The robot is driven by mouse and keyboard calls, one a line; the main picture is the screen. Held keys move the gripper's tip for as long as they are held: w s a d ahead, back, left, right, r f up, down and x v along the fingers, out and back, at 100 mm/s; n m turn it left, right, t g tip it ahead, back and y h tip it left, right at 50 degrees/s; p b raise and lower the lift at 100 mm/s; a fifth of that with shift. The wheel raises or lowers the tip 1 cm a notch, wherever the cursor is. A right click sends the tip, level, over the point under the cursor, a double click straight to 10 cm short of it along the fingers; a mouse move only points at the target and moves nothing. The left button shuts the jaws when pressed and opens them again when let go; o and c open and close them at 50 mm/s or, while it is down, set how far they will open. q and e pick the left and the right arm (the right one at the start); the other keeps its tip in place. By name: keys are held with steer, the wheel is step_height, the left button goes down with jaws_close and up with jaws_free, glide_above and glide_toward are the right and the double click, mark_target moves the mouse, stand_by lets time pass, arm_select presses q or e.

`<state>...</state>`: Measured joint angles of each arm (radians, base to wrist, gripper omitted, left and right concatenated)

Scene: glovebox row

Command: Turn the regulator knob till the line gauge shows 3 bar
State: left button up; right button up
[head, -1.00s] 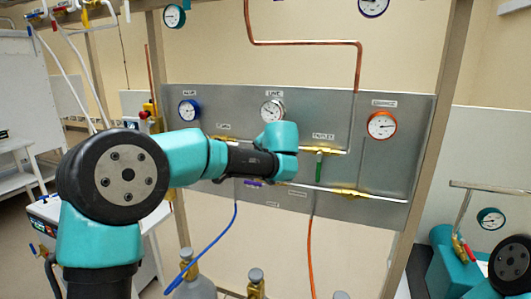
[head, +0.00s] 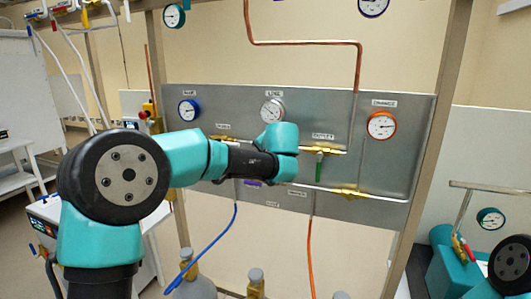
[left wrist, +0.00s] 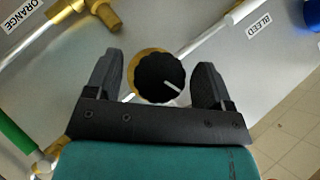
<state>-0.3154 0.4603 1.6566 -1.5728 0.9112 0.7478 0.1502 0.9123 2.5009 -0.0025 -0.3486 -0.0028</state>
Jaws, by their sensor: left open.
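The regulator knob (left wrist: 160,78) is black and ribbed, with a white pointer line angled toward the lower right in the left wrist view. A brass fitting shows behind it. My left gripper (left wrist: 158,62) is open, with one finger on each side of the knob and visible gaps between; how deep the fingers reach around it I cannot tell. In the head view my left wrist hides the knob and the fingers. The line gauge (head: 272,110), a white dial with a grey rim, is on the panel just above my wrist; its reading is too small to tell. My right gripper is out of view.
The grey panel (head: 400,165) also carries a blue-rimmed gauge (head: 189,110), an orange-rimmed gauge (head: 382,125) and a green-handled valve (head: 319,165). Brass fittings and pipes run close to the knob. A blue hose (head: 212,245) and an orange hose (head: 309,255) hang below.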

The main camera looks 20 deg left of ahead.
arm_select(q)
steer(key=shift+s+d, duration=0.1)
steer(key=v, duration=1.7)
steer(key=shift+s, duration=0.1)
step_height(320, 180, down, 39)
steer(key=s+a+m+g+h, duration=0.1)
steer(key=s+m+g+h, duration=0.1)
steer(key=g+h, duration=0.5)
steer(key=s+a+f+n+g+h, duration=0.1)
steer(key=s+a+f+n, duration=0.3)
steer(key=s+f, duration=0.7)
steer(key=s+a+f+n+g+h, duration=0.1)
steer(key=s+a+f+n, duration=0.3)
steer(key=s+f, duration=0.8)
step_height(320, 180, down, 4)
steer(key=shift+s+f+n+h, duration=0.2)
steer(key=shift+s+n+h, duration=0.15)
steer(key=shift+h, duration=0.15)
